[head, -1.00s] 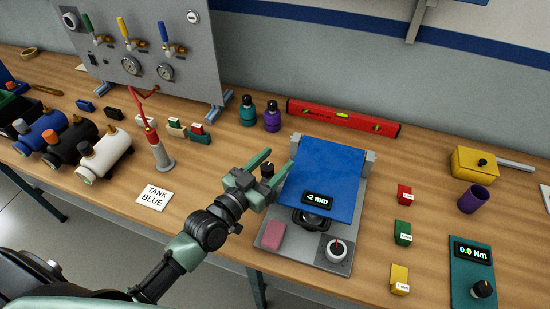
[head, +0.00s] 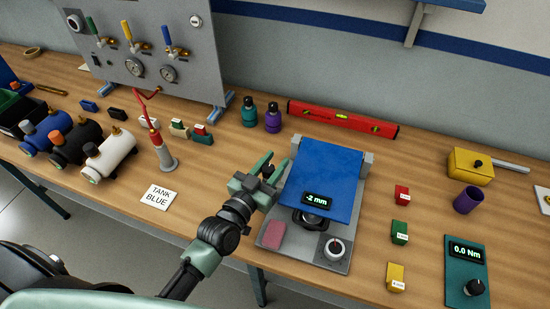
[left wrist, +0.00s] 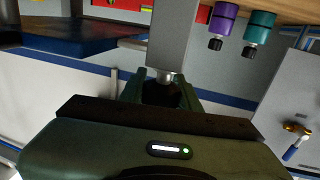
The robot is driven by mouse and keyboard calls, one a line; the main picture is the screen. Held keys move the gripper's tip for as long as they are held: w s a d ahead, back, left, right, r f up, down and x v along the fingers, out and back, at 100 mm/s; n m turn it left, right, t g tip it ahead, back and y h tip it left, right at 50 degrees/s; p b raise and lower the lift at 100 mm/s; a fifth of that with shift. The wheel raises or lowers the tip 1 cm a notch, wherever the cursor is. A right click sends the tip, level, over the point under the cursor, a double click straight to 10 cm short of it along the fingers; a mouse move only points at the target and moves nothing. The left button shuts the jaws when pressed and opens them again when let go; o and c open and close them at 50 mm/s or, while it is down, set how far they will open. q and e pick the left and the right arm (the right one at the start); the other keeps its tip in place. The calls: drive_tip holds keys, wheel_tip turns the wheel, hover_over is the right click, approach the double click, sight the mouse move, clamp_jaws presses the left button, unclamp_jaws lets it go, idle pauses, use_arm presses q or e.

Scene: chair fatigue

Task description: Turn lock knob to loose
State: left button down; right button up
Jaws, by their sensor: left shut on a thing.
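The test fixture (head: 300,258) stands on the bench with a tilted blue plate (head: 325,175) and a display reading -2 mm. In the left wrist view a dark lock knob (left wrist: 162,95) sits on a short metal shaft from a grey post (left wrist: 172,35). My left gripper (head: 272,168) is at the fixture's left side, shut on this knob; its fingers (left wrist: 160,102) lie on both sides of it. The knob's markings are hidden. A round dial (head: 335,248) with a red mark is on the fixture's front right corner. My right gripper is not in view.
A pink block (head: 272,235) lies on the fixture's front left corner. A red level (head: 340,118) and two bottles (head: 273,118) stand behind. Small red, green and yellow blocks (head: 399,232) are to the right. The bench is clear around the "TANK BLUE" card (head: 158,197).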

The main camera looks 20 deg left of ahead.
sight(265, 176)
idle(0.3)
use_arm(q)
drive_tip(key=c, duration=1)
unclamp_jaws()
drive_tip(key=b+v, duration=0.2)
drive_tip(key=v, duration=0.5)
drive_tip(key=shift+s+a, duration=0.1)
drive_tip(key=shift+s, duration=0.35)
